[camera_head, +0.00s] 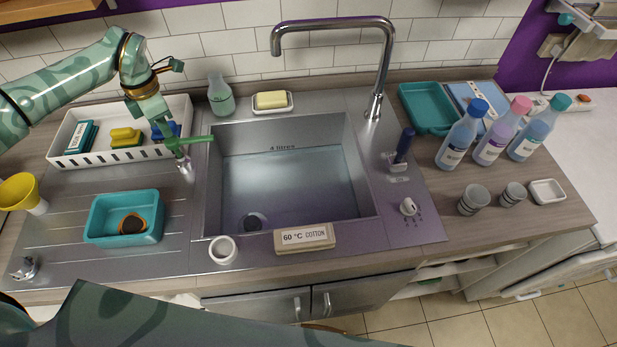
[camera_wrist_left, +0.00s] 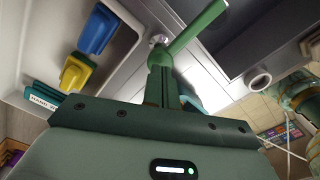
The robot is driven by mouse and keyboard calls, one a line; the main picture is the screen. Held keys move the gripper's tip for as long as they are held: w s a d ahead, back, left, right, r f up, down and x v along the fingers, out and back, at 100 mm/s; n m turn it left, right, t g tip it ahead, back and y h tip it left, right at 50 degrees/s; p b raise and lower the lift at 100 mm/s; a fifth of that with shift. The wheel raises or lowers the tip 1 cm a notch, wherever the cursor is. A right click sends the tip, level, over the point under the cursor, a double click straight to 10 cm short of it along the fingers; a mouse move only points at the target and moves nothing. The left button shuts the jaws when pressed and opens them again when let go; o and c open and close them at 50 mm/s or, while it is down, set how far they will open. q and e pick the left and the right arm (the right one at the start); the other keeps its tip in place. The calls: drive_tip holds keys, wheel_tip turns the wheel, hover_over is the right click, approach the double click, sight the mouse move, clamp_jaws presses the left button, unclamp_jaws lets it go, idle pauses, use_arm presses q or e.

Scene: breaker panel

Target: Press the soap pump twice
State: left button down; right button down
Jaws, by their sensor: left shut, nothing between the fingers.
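The soap pump shows as a green spout (camera_head: 199,139) pointing right toward the sink basin, with a silver part (camera_head: 187,169) below it, on the steel deck left of the basin. The spout also shows in the left wrist view (camera_wrist_left: 197,29). My left gripper (camera_head: 173,147) is shut and empty, with its fingertips at the left end of the spout; they hide part of the pump. In the left wrist view the shut fingers (camera_wrist_left: 161,72) point at the pump. I cannot tell whether they touch it. My right gripper is not in view.
A white tray (camera_head: 62,161) with sponges and boxes lies behind the left gripper. A glass bottle (camera_head: 220,98) stands behind the pump. The basin (camera_head: 290,185) and tall faucet (camera_head: 376,100) are to the right. A teal tub (camera_head: 100,238) and yellow cup (camera_head: 19,190) are in front left.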

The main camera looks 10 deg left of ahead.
sight(171, 140)
use_arm(q)
drive_tip(key=shift+f+b, duration=0.65)
drive_tip(key=shift+f, duration=1.05)
wheel_tip(171, 140, up, 4)
drive_tip(key=p, duration=0.3)
drive_tip(key=shift+f+p, duration=0.25)
drive_tip(key=shift+p, duration=0.15)
drive_tip(key=shift+f, duration=0.2)
drive_tip(key=shift+f+b, duration=0.9)
drive_tip(key=shift+f, duration=0.7)
